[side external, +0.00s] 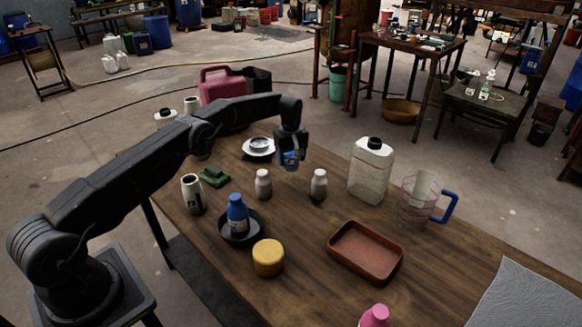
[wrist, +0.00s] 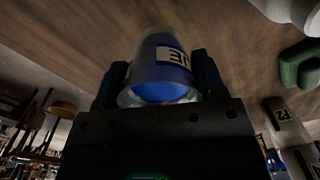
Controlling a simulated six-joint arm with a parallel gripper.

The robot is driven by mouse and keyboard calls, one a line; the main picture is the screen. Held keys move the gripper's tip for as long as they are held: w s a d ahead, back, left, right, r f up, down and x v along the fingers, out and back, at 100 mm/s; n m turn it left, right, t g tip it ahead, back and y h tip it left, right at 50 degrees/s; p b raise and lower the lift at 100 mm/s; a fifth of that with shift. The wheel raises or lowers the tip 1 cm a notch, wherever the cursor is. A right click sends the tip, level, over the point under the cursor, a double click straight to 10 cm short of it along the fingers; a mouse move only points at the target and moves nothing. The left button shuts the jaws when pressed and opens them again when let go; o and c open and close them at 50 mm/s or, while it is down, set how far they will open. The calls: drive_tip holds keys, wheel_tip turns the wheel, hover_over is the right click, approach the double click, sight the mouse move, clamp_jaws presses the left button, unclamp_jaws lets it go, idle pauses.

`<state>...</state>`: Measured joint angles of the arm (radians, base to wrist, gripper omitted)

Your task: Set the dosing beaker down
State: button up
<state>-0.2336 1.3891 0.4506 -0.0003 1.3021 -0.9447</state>
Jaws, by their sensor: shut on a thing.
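The dosing beaker (side external: 290,158) is a small clear cup with blue contents. It also shows in the wrist view, with a pale label with dark marks on its side (wrist: 165,72). My gripper (side external: 291,152) is shut on it, with one finger on each side. The beaker is at the far part of the wooden table (side external: 300,230), right of a white dish (side external: 258,147). It appears to be a little above the tabletop; whether its base touches cannot be told.
Two small white-grey bottles (side external: 263,184) (side external: 318,185) stand in front of the beaker. A red-brown tray (side external: 365,250) lies nearer.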

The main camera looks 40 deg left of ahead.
sight(291, 167)
drive_tip(key=shift+f, duration=1.9)
drive_tip(key=shift+f, duration=0.15)
drive_tip(key=o, duration=1)
